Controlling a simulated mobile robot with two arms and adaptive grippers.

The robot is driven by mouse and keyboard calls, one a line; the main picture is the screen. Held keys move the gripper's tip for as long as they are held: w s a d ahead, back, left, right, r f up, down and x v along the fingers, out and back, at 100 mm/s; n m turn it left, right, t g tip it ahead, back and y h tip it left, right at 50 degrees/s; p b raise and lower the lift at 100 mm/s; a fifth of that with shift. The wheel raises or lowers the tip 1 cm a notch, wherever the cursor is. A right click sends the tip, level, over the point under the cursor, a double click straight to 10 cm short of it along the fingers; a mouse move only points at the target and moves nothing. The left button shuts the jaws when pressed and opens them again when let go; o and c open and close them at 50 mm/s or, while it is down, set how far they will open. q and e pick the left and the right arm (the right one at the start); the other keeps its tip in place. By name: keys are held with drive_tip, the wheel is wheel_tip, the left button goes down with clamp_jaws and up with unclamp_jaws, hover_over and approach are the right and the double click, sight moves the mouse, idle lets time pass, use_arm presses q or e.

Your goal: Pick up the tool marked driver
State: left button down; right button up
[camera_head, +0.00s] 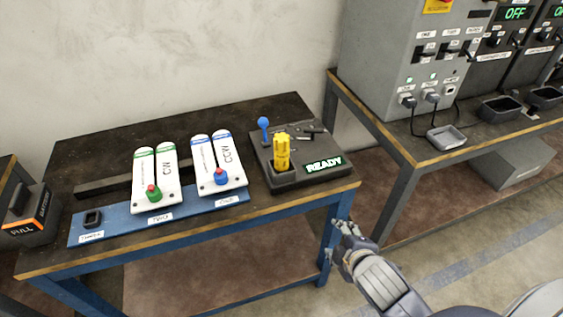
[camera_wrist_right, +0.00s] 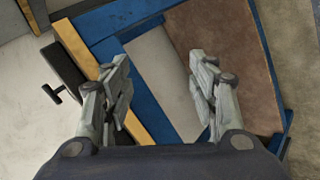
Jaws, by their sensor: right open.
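A yellow tool (camera_head: 282,150) stands upright in a dark holder on a grey station (camera_head: 262,160) with a lit READY sign, at the right end of the blue-framed table. I cannot read the word driver on it. A blue round-headed piece (camera_head: 264,125) stands behind it on the station. My right gripper (camera_head: 345,233) is open and empty, off the table's front right corner and apart from the tool. In the right wrist view my right gripper (camera_wrist_right: 158,72) shows its fingers spread over the table's blue frame. My left gripper is not in view.
A blue mat (camera_head: 110,226) holds white CW and CCW units (camera_head: 155,180) and a small black socket (camera_head: 92,218). A second table (camera_head: 395,150) with grey control cabinets (camera_head: 405,40) is at right. Floor between tables is clear.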

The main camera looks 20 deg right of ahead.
drive_tip(key=w+r+n+t+y, duration=0.1)
drive_tip(key=w+r+n+t, duration=0.5)
drive_tip(key=r+n, duration=0.5)
drive_tip(key=n+t+y, duration=0.2)
drive_tip(key=n+y, duration=0.5)
drive_tip(key=n, duration=1)
approach(286, 149)
drive_tip(key=w, duration=0.2)
drive_tip(key=shift+a+r+p+x, duration=0.1)
drive_tip(key=shift+a+p+x, duration=0.15)
drive_tip(key=shift+x, duration=1.1)
drive_tip(key=shift+a+r+p+x, duration=0.15)
drive_tip(key=shift+p+x, duration=0.15)
drive_tip(key=shift+x, duration=1)
drive_tip(key=shift+f+p+x, duration=0.15)
drive_tip(key=shift+p+x, duration=0.1)
drive_tip(key=shift+x, duration=0.85)
drive_tip(key=shift+f+p+x, duration=0.2)
drive_tip(key=shift+p+x, duration=0.05)
drive_tip(key=shift+x, duration=0.9)
drive_tip(key=shift+d, duration=0.1)
drive_tip(key=shift+c, duration=0.6)
clamp_jaws()
